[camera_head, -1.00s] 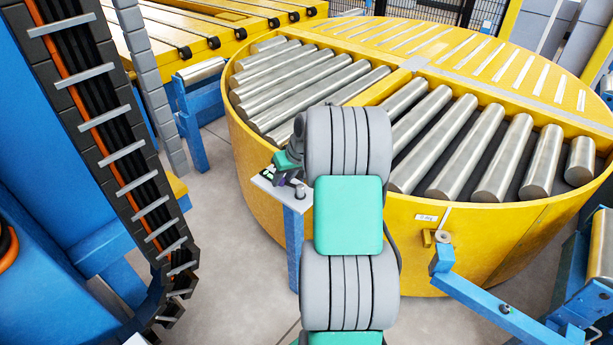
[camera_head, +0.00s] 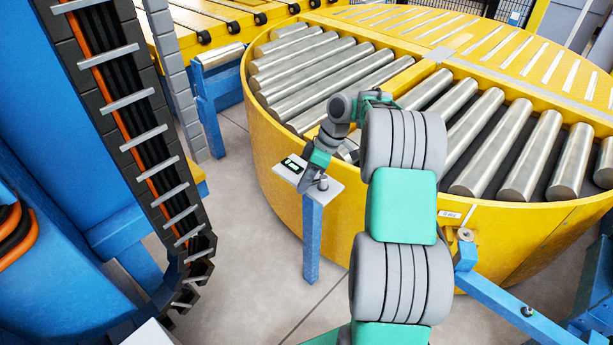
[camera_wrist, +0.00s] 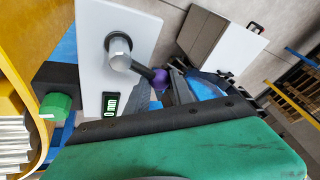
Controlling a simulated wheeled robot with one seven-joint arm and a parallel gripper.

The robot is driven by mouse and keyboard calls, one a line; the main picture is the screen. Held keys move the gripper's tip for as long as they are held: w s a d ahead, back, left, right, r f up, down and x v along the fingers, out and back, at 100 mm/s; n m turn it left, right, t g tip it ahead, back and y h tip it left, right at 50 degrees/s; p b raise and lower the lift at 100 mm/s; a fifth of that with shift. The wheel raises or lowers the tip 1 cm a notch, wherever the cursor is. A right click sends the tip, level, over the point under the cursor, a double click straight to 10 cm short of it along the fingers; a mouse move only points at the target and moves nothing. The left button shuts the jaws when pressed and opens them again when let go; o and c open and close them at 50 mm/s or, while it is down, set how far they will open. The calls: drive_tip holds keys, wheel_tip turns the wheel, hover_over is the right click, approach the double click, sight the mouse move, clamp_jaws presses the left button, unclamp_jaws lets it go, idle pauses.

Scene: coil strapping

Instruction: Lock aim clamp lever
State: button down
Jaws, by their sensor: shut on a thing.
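In the head view this plate (camera_head: 333,188) tops a blue post. A small display (camera_wrist: 110,104) on the plate appears to read 0 mm. My gripper (camera_wrist: 168,82) is at the knob end of the lever and is shut on it; the dark hand edge hides part of the fingers. In the head view my gripper (camera_head: 311,175) is low over the plate, its tips small.
A large yellow roller turntable (camera_head: 290,180) stands right behind the post. A green knob on a black block (camera_wrist: 55,106) is beside the plate. A blue machine with a cable chain (camera_head: 130,125) stands at left. Grey floor (camera_head: 250,260) is open in front.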

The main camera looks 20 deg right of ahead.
drive_tip(key=shift+s+n+g, duration=0.6)
drive_tip(key=shift+s+n, duration=0.1)
drive_tip(key=shift+n, duration=0.5)
drive_tip(key=shift+d+f, duration=0.1)
drive_tip(key=c, duration=1.1)
unclamp_jaws()
drive_tip(key=p+v, duration=0.4)
drive_tip(key=v, duration=0.4)
